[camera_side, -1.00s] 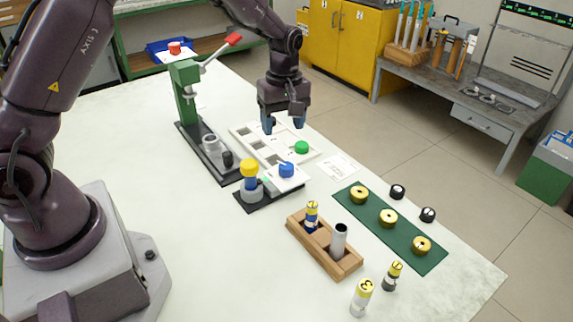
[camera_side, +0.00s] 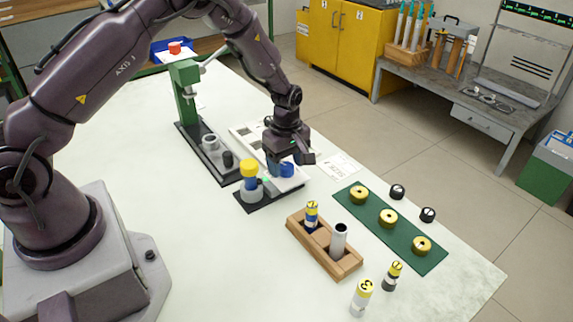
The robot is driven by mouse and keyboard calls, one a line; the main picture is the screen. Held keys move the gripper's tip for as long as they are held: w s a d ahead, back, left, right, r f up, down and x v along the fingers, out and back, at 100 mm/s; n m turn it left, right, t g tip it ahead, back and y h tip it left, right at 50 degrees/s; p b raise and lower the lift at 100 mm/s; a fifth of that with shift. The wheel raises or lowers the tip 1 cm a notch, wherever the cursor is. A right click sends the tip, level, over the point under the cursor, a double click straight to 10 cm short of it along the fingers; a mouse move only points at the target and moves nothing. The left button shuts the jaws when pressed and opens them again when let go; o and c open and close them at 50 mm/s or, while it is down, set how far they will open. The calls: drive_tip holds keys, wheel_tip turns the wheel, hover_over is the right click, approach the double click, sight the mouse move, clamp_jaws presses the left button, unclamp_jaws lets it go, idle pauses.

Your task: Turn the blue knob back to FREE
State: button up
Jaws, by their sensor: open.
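The blue knob (camera_side: 287,170) sits on the near end of a white panel (camera_side: 289,184) on a black base. My gripper (camera_side: 286,166) is low over this end of the panel, pointing down with its jaws open. One finger is at the left of the knob; the other is hard to make out on the right. I cannot tell whether either finger touches the knob. The knob's marking and the FREE label cannot be read from here.
A yellow-topped post (camera_side: 249,172) stands just left of the knob. The green press (camera_side: 186,95) stands farther back left. A wooden rack (camera_side: 343,266) with rods is in front. A green mat (camera_side: 370,216) with brass rings lies to the right. The table's front left is clear.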

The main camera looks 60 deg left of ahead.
drive_tip(key=shift+f, duration=0.45)
drive_tip(key=shift+c, duration=0.2)
drive_tip(key=c, duration=0.9)
